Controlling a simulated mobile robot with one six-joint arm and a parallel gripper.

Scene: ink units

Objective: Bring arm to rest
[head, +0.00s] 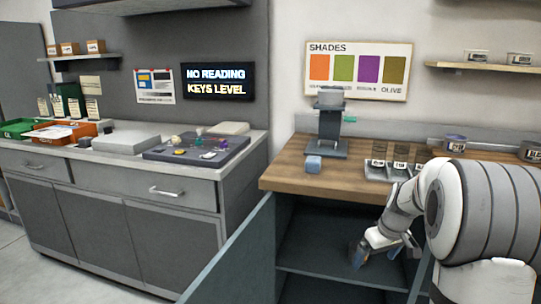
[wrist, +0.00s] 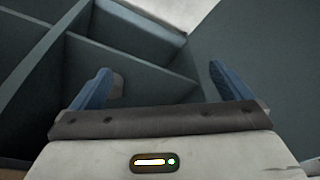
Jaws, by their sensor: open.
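My arm bends down in front of the wooden-topped cabinet at the right of the head view. My gripper (head: 372,250) hangs before the cabinet's open lower space, pointing down. In the wrist view my gripper (wrist: 160,88) shows two blue fingers spread wide apart. Nothing is held between them. The dark shelf (head: 330,262) inside the cabinet lies behind and below the gripper. Behind the left finger a small pale object (wrist: 117,86) is partly hidden, and I cannot tell what it is.
The open cabinet door (head: 235,262) stands out left of my gripper. A grey counter (head: 70,153) with trays stands at left.

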